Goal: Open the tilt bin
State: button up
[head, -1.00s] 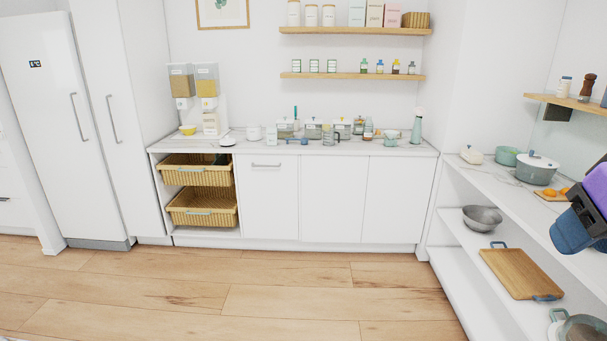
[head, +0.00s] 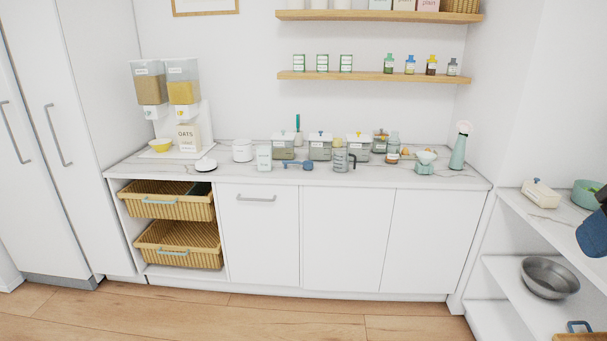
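The tilt bin appears to be the white front panel (head: 258,240) in the middle of the lower cabinet, just right of the wicker baskets. It has a horizontal grey bar handle (head: 256,198) near its top edge. The panel sits flush with its neighbours and looks closed. My gripper's fingers do not show.
Wicker baskets (head: 180,247) sit in an open bay left of the panel. Jars, dispensers (head: 168,90) and a measuring cup (head: 340,160) stand on the marble counter (head: 450,178). Open shelves with a metal bowl (head: 549,279) are at right. Visible wooden floor (head: 300,318) before the cabinet is clear.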

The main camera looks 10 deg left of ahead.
aim_at(260, 222)
jog(key=i+j+z, duration=0.1)
jog(key=i+j, duration=0.15)
jog(key=i, duration=0.2)
jog(key=i+j+z, duration=0.1)
jog(key=i+j, duration=0.15)
jog(key=i, duration=0.2)
jog(key=i+j+z, duration=0.1)
jog(key=i+j, duration=0.2)
jog(key=i, duration=0.15)
jog(key=i+j, duration=0.1)
jog(key=j, duration=0.85)
jog(key=i+j+z, duration=0.15)
jog(key=j, duration=0.85)
jog(key=k+j, duration=0.1)
jog(key=j, duration=0.35)
